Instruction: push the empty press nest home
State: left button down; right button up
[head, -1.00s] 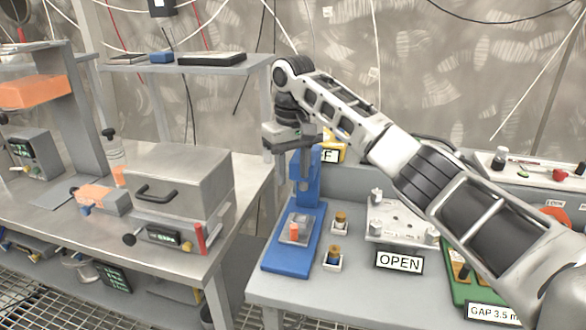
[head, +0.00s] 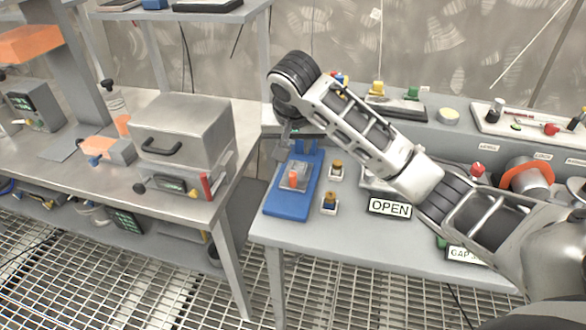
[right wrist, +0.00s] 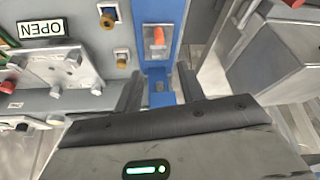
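The blue press (head: 292,200) stands on the near left part of the right-hand bench. Its grey nest (head: 285,182) lies on the blue base with a small orange piece (head: 293,178) standing on it; I cannot tell whether that is part of the nest. The nest also shows at the top of the right wrist view (right wrist: 148,50). My right gripper (right wrist: 160,82) is open, its fingers apart on either side of the blue press column behind the nest. In the head view the gripper (head: 287,130) is mostly hidden behind its wrist. My left gripper is out of view.
Two small fittings (head: 330,203) in white holders stand right of the press. Beyond them are an OPEN sign (head: 390,207) and a plate under my arm. A metal box (head: 183,130) sits on the left bench, across a gap.

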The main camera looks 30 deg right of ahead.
aim_at(293, 173)
jog(key=x, duration=1.5)
jog(key=shift+f, duration=0.1)
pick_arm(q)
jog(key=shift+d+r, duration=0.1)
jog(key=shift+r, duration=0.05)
